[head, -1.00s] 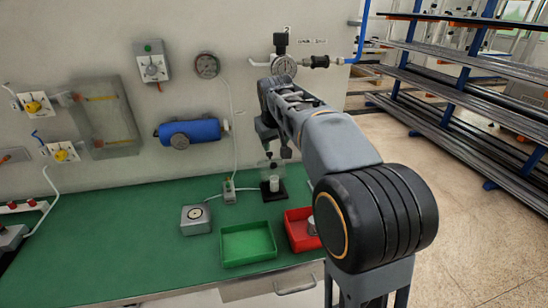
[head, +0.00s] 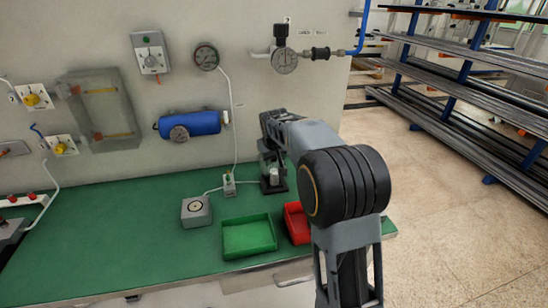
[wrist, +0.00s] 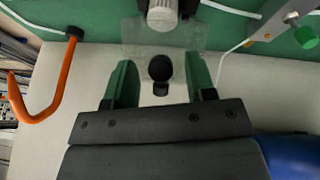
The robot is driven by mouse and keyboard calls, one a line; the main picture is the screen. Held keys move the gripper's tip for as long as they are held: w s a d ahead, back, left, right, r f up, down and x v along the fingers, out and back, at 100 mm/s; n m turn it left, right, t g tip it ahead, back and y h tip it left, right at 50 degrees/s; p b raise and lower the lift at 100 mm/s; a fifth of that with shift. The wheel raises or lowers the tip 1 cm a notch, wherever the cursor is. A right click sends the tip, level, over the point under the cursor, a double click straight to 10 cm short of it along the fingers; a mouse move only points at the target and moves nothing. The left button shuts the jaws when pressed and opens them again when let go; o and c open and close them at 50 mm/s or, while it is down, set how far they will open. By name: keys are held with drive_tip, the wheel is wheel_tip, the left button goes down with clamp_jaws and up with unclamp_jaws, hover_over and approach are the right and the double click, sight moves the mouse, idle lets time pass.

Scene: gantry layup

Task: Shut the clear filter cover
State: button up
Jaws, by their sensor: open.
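The clear filter cover (wrist: 135,40) is a see-through panel at the top middle of the wrist view. A round black knob (wrist: 160,68) shows at its edge. A white ribbed cylinder (wrist: 162,16) sits beside the panel. My gripper (wrist: 162,78) is open, its two green fingers on either side of the knob with a gap to each. In the head view, the black base (head: 274,188) of the filter stand is on the green bench, under the end of my arm. The arm hides most of the cover and my fingers there, so I cannot tell the cover's angle.
A green tray (head: 249,248) and a partly hidden red tray (head: 297,222) lie at the bench's front. A grey box (head: 196,211) stands left of them. A blue cylinder (head: 190,124) is on the wall. An orange hook (wrist: 62,85) shows left in the wrist view.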

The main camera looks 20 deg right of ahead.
drive_tip(key=shift+c, duration=0.2)
clamp_jaws()
idle(0.4)
